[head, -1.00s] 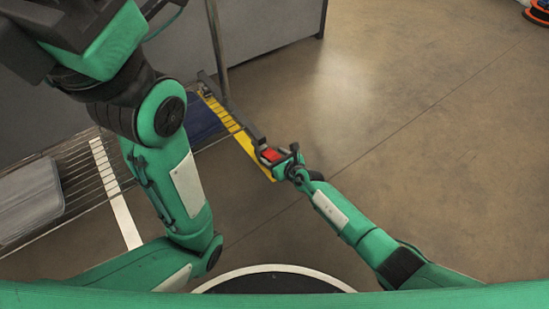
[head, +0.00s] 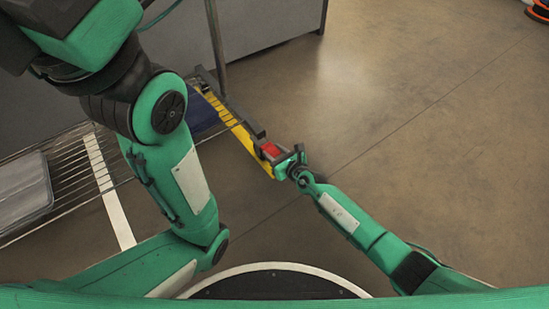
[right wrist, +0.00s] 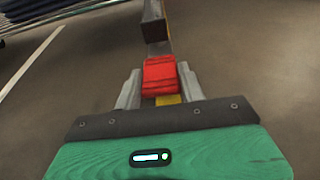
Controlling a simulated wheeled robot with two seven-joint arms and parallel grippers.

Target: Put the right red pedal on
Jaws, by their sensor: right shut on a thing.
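The red pedal (head: 271,149) sits at the near end of a dark bar along the low frame of a rack. In the right wrist view the red pedal (right wrist: 160,74) shows as a ridged block between my two grey fingers. My right gripper (head: 279,157) is at this end of the rack and shut on the pedal, with one finger on each side of it. A yellow part shows just under the pedal. Only this one red pedal shows. My left arm is folded at the left; I cannot make out its gripper.
A yellow strip (head: 242,136) with dark marks runs along the rack's foot, beside an upright grey post (head: 216,45). A wire shelf (head: 75,165) holds a grey bin (head: 25,195) at left. A grey cabinet (head: 265,25) stands behind.

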